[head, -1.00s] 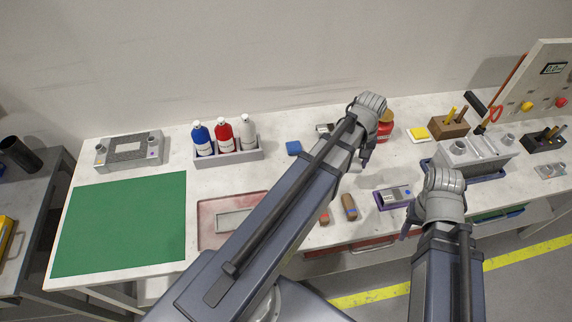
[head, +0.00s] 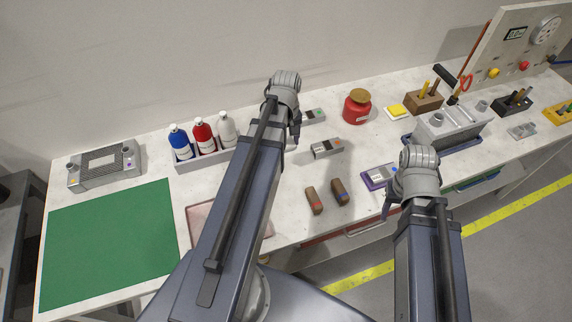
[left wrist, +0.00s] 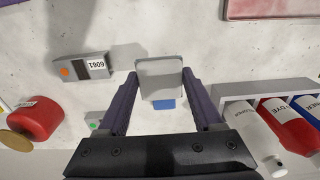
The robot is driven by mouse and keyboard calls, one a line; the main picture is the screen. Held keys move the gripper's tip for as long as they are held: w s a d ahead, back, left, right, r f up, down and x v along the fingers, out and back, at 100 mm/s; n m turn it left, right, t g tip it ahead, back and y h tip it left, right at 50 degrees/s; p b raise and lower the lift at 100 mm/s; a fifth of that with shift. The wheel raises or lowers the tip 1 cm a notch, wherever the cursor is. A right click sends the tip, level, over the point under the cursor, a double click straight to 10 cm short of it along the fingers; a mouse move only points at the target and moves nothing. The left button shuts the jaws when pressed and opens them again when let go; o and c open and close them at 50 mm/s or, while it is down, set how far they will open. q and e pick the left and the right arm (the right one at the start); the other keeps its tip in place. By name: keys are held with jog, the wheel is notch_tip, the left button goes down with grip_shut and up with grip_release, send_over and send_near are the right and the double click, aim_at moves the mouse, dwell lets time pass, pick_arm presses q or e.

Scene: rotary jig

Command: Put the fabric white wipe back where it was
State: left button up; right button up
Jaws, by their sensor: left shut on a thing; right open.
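In the left wrist view a flat pale grey-white piece, which looks like the fabric white wipe (left wrist: 160,72), sits between the two dark fingers of my left gripper (left wrist: 161,106). The gripper is shut on it, above the table. A small blue pad (left wrist: 163,104) lies on the table just beyond the piece's edge. In the head view my left gripper (head: 294,128) is right of the bottle rack; my arm hides the wipe and blue pad there. My right gripper (head: 388,208) is open at the table's front, beside a purple-based device (head: 378,177).
Bottles stand in a grey rack (head: 185,165) left of my left gripper. A red jar (head: 357,108), grey device (head: 327,148) and two brown blocks (head: 314,201) are to its right. A green mat (head: 110,240) covers the left table. A reddish tray (head: 198,217) is partly hidden by my arm.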

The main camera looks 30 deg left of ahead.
pick_arm(q)
jog(key=b, duration=0.6)
send_over(286, 166)
jog(key=shift+f, duration=3.15)
jog(key=shift+d, duration=0.1)
notch_tip(286, 166, down, 4)
jog(key=b, duration=0.3)
jog(key=shift+r+b, duration=0.2)
jog(key=shift+b, duration=0.2)
jog(key=shift+f, duration=0.15)
jog(key=o, duration=1.2)
